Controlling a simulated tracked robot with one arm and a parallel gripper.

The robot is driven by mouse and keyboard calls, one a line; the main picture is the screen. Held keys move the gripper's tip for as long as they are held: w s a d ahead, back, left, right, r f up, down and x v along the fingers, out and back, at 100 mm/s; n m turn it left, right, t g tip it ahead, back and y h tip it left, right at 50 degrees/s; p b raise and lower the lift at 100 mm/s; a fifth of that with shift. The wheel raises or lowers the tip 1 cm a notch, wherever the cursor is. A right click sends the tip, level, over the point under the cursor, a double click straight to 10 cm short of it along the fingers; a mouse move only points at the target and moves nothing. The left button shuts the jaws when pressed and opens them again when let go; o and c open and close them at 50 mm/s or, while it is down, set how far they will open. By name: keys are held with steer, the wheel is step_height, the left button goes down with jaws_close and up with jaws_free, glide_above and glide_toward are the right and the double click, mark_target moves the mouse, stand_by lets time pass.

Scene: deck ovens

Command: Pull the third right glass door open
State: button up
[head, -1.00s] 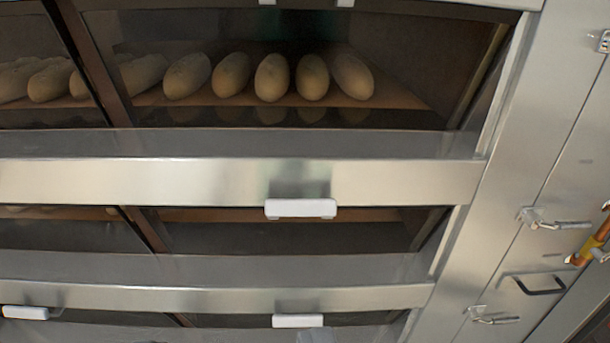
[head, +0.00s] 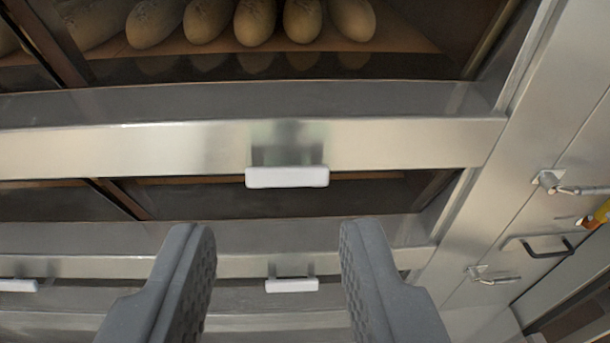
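My gripper (head: 276,235) is open and empty, its two dark grey padded fingers wide apart at the bottom of the view. Ahead of it is a column of right glass doors on the deck ovens. A white bar handle (head: 287,177) sits on a steel rail above and between the fingertips, with no finger touching it. A lower white handle (head: 292,285) shows between the fingers. The glass door (head: 300,65) at the top has loaves behind it; a darker glass strip (head: 270,198) lies below the rail. I cannot tell which door counts as third. The doors in view look shut.
Loaves (head: 255,20) rest on a deck behind the upper glass. Another white handle (head: 18,285) is at the lower left. On the right is a steel side panel (head: 545,150) with latches (head: 492,275) and a black handle (head: 540,246).

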steer(key=w+d+r+n+t+p, duration=0.25)
steer(key=w+d+n+p, duration=0.25)
steer(key=w+d, duration=0.3)
steer(key=w+d+r+n+t+p, duration=0.25)
steer(key=w+d+n+p, duration=0.3)
steer(key=w, duration=0.55)
steer(key=n+g+y+p, duration=0.8)
steer(key=n+g+y, duration=0.25)
steer(key=n, duration=0.35)
glide_toward(299, 179)
steer(key=shift+t+y, duration=0.25)
steer(key=shift+y, duration=0.1)
steer(key=x, duration=0.3)
steer(key=p+x, duration=0.1)
steer(key=x, duration=0.2)
steer(key=p+x, duration=0.1)
steer(key=x, duration=0.2)
steer(key=shift+f, duration=0.35)
steer(key=shift+w+a+f, duration=0.25)
steer(key=shift+w+a, duration=0.2)
